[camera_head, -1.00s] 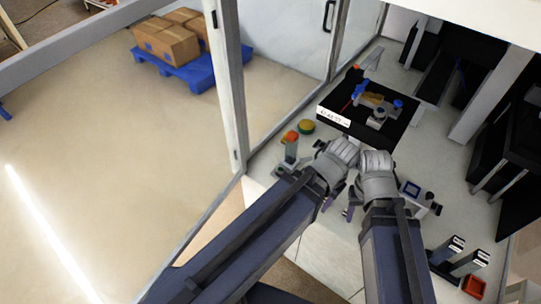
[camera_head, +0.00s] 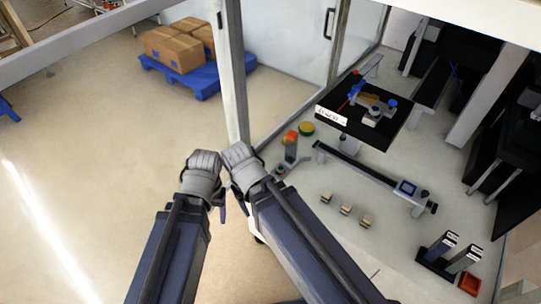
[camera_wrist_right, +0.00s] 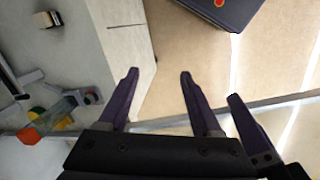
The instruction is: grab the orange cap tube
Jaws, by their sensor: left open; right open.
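The orange cap tube (camera_head: 291,143) stands upright near the left edge of the pale table in the head view, with its orange cap on top and a greenish body. It also shows at the lower left of the right wrist view (camera_wrist_right: 55,112), its orange cap toward the camera. My left gripper (camera_head: 220,213) is open and empty, left of the tube, over the floor. My right gripper (camera_wrist_right: 159,74) is open and empty, to the right of the tube in the wrist view. In the head view the wrists hide most of the right fingers. Neither gripper touches the tube.
A green-and-yellow round piece (camera_head: 306,129) sits close behind the tube. A door-frame post (camera_head: 233,85) rises just behind my grippers. A long rail (camera_head: 360,172), several small blocks (camera_head: 346,208) and a black raised platform (camera_head: 372,131) are to the right.

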